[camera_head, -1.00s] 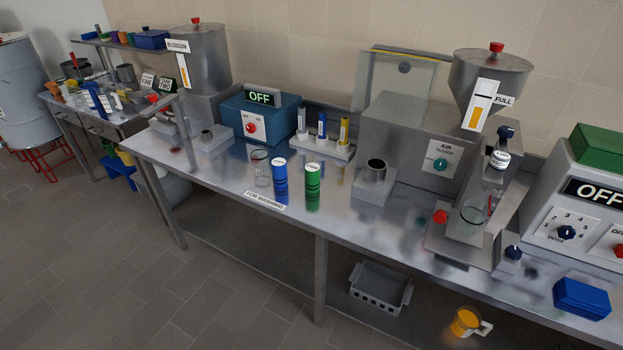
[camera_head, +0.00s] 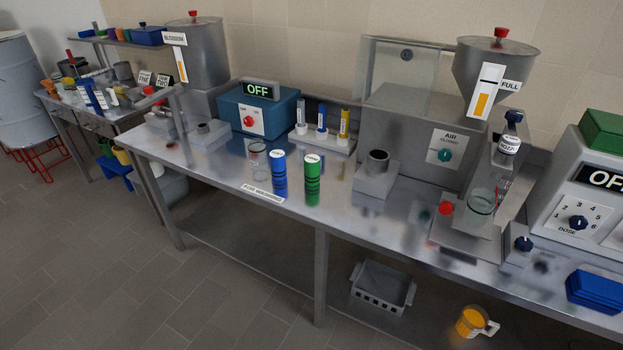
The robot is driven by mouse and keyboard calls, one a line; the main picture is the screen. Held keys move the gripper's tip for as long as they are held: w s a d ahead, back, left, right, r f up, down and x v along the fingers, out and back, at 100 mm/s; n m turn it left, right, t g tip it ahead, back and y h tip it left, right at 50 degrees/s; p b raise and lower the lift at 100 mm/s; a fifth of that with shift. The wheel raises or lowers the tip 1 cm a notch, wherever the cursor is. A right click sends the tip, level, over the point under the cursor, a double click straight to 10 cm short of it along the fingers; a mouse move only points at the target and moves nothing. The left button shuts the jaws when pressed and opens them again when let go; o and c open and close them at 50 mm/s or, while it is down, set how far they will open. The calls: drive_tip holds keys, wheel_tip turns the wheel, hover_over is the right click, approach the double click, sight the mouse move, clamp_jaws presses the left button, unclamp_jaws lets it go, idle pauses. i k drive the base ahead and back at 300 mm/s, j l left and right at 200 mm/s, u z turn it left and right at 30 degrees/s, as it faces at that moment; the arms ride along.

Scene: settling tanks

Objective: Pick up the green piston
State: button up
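The green piston (camera_head: 312,180) stands upright on the steel bench (camera_head: 225,171), near its front edge. It is a green cylinder with dark bands and a pale top. A similar blue cylinder (camera_head: 279,174) stands just to its left, with a small gap between them. My gripper is not in view, so its state and its distance from the piston do not show.
A clear glass (camera_head: 258,160) stands left of the blue cylinder. A grey block with a round socket (camera_head: 376,177) is to the right. A rack of tubes (camera_head: 322,138) and a blue OFF box (camera_head: 262,113) stand behind. Bare bench lies around the piston.

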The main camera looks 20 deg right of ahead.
sight(312, 162)
drive_tip(key=i+j+u, duration=0.1)
drive_tip(key=i+j, duration=1.05)
drive_tip(key=i, duration=0.4)
drive_tip(key=i+j, duration=0.1)
drive_tip(key=i, duration=0.45)
drive_tip(key=u, duration=0.05)
